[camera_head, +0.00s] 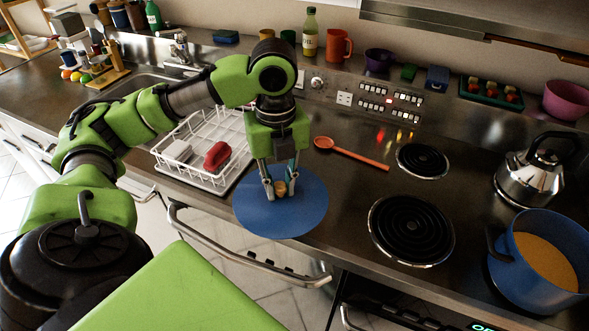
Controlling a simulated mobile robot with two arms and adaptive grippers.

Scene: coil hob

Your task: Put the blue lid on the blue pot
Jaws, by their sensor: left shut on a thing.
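The blue lid (262,219) is a flat round disc with a small tan knob (281,187). It is at the front edge of the counter, right of the dish rack. My left gripper (281,192) points down over its middle and is shut on the knob. I cannot tell whether the lid rests on the counter or is slightly raised. The blue pot (520,283) stands at the lower right on the hob, uncovered, with orange-yellow contents and a dark handle. My right gripper is not in view.
A steel kettle (529,178) stands behind the pot. Two coil burners (412,231) lie bare between lid and pot. An orange spoon (352,155) lies behind the lid. A white dish rack (205,180) holds a red item (217,157). Bottles, cups and bowls line the back.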

